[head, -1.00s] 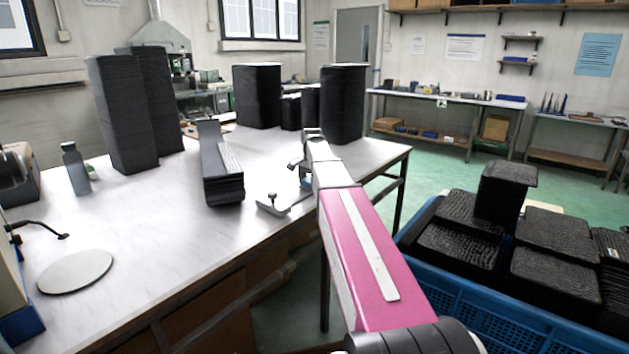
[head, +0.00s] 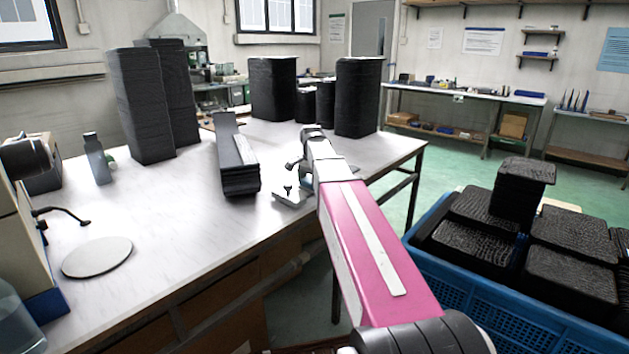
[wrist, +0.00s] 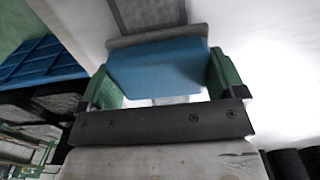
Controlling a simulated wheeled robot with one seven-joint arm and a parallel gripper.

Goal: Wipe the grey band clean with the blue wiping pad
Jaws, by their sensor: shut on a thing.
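The blue wiping pad (wrist: 158,68) is between the green fingers of my gripper (wrist: 162,72) in the wrist view. My gripper is shut on it. A grey strip runs along the pad's far edge. A dark grey panel with a paler rim, which looks like the grey band (wrist: 148,12), lies just beyond the pad on a white surface and is cut off by the top of the picture. I cannot tell whether pad and band touch. In the head view my arm hides the pad, and I cannot make out the band.
A blue crate (head: 470,285) of black trays stands right.

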